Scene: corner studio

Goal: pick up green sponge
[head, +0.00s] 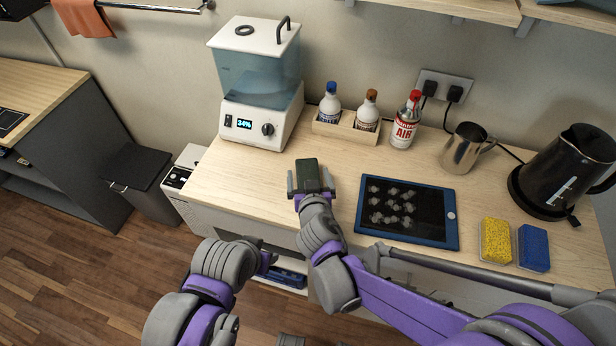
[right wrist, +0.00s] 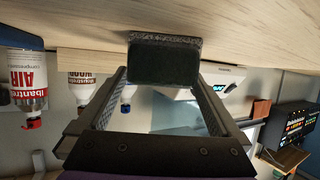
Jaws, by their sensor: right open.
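The green sponge (head: 308,174) is a dark green block on the wooden counter, below the bottle holder. My right gripper (head: 310,192) is open at it, with one finger on each side of its near end. In the right wrist view, which shows the scene upside down, the sponge (right wrist: 165,61) touches the counter and lies at the mouth of the open fingers (right wrist: 162,85).
A blue tablet (head: 446,240) lies right of the sponge. Yellow (head: 495,241) and blue (head: 533,248) sponges lie farther right. A dispenser (head: 257,125), a wooden bottle holder (head: 345,133), an air can (head: 406,128), a steel pitcher (head: 464,150) and a black kettle (head: 565,170) stand behind.

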